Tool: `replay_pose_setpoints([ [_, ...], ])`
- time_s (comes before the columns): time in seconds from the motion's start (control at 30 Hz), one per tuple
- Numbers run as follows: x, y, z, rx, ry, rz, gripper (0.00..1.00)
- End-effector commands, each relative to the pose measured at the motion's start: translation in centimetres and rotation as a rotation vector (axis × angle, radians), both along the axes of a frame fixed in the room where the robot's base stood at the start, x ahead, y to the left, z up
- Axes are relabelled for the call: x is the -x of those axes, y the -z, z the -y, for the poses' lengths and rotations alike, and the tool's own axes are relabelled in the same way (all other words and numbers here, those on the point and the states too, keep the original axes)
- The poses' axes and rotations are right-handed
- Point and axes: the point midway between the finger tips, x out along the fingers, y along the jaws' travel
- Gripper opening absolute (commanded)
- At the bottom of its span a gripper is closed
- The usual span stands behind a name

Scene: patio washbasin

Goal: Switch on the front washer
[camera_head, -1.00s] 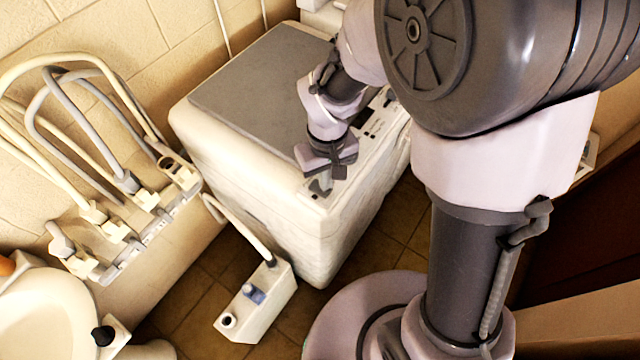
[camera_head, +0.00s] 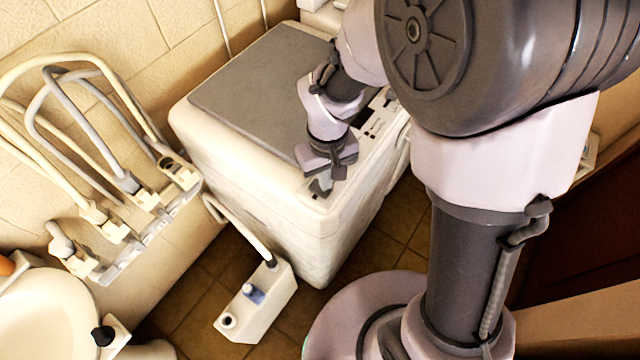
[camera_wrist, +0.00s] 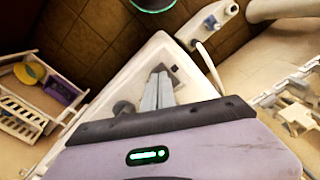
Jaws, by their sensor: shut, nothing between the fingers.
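The front washer (camera_head: 240,165) is a white top-loading machine with a grey lid (camera_head: 262,85) and a control strip (camera_head: 376,128) along its right edge. My gripper (camera_head: 322,187) is over the near corner of the washer's top, with its fingers pointing down at the panel. In the wrist view my gripper (camera_wrist: 159,90) is shut and empty, its fingertips at a small grey square patch (camera_wrist: 172,78) on the white corner (camera_wrist: 150,57). I cannot tell whether the tips touch it. A dark round knob (camera_wrist: 123,108) shows left of the fingers.
Left of the washer are wall taps with looped hoses (camera_head: 75,125) and a white basin (camera_head: 40,310). A white box with a pipe (camera_head: 256,300) stands on the tiled floor before the washer. In the wrist view a white rack (camera_wrist: 25,115) stands at left.

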Motion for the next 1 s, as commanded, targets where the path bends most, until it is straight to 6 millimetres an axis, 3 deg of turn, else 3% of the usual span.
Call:
replay_pose_setpoints([
  [1.0, 0.0, 1.4, 0.0, 0.000, 0.000, 0.000, 0.00],
])
